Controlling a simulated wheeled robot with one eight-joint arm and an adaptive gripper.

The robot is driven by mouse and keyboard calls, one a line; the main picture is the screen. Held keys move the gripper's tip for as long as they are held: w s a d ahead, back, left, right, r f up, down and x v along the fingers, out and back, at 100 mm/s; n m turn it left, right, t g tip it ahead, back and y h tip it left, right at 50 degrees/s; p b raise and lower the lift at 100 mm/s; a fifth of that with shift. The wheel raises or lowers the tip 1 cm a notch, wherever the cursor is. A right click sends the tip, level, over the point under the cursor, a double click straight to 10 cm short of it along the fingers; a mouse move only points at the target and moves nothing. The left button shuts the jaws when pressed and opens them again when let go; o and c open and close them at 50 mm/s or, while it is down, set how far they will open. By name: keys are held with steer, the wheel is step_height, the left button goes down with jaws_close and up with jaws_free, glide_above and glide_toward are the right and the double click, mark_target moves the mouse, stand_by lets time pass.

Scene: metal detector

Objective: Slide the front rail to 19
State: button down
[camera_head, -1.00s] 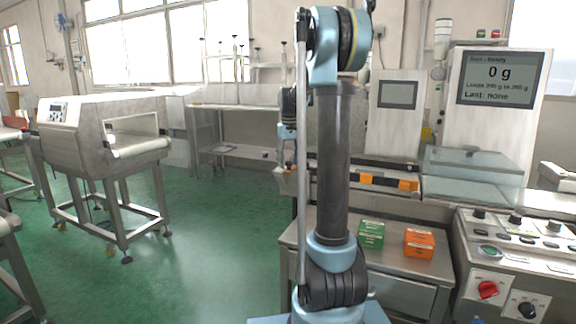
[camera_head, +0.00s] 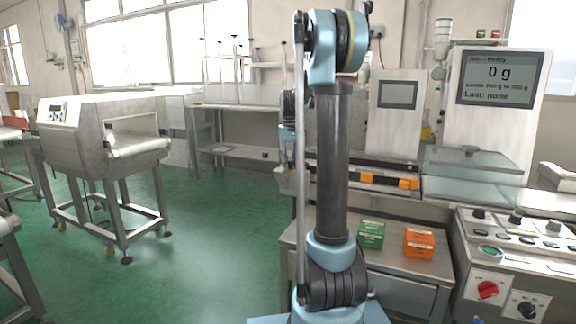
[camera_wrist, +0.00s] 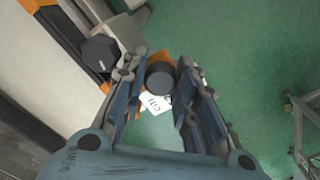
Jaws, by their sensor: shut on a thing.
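In the wrist view, the two fingers of my gripper (camera_wrist: 161,72) stand on either side of a round dark knob (camera_wrist: 159,82) and are shut on it. A white tag (camera_wrist: 155,103) with small print shows just below the knob; I cannot read it surely. A second black knob (camera_wrist: 100,52) sits to the left, outside the fingers, beside an orange piece. A dark rail edge (camera_wrist: 62,30) runs past it. In the head view, my gripper (camera_head: 286,155) is mostly hidden behind my arm at the left end of the conveyor. The scale and its 19 mark cannot be made out.
Orange blocks (camera_head: 403,183) sit along the conveyor to the right of my arm. A green box (camera_head: 371,235) and an orange box (camera_head: 419,243) lie on the steel table. A control panel (camera_head: 515,255) is at the right. Green floor is open at the left.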

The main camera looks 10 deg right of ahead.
steer(key=shift+w+d, duration=0.25)
steer(key=shift+w, duration=0.05)
steer(key=c, duration=1.2)
jaws_free()
steer(key=shift+c, duration=0.2)
steer(key=shift+w+r, duration=0.1)
steer(key=shift+r, duration=3.85)
steer(key=s+f+t, duration=0.1)
steer(key=s+f, duration=0.3)
steer(key=s, duration=0.7)
steer(key=s+a+f+m, duration=0.1)
steer(key=s+f, duration=0.4)
steer(key=s, duration=0.6)
steer(key=s+f+t, duration=0.1)
steer(key=s+f, duration=0.3)
steer(key=s, duration=0.6)
steer(key=s+f+m, duration=0.1)
steer(key=s+f, duration=0.8)
steer(key=f, duration=0.1)
steer(key=shift+a, duration=0.2)
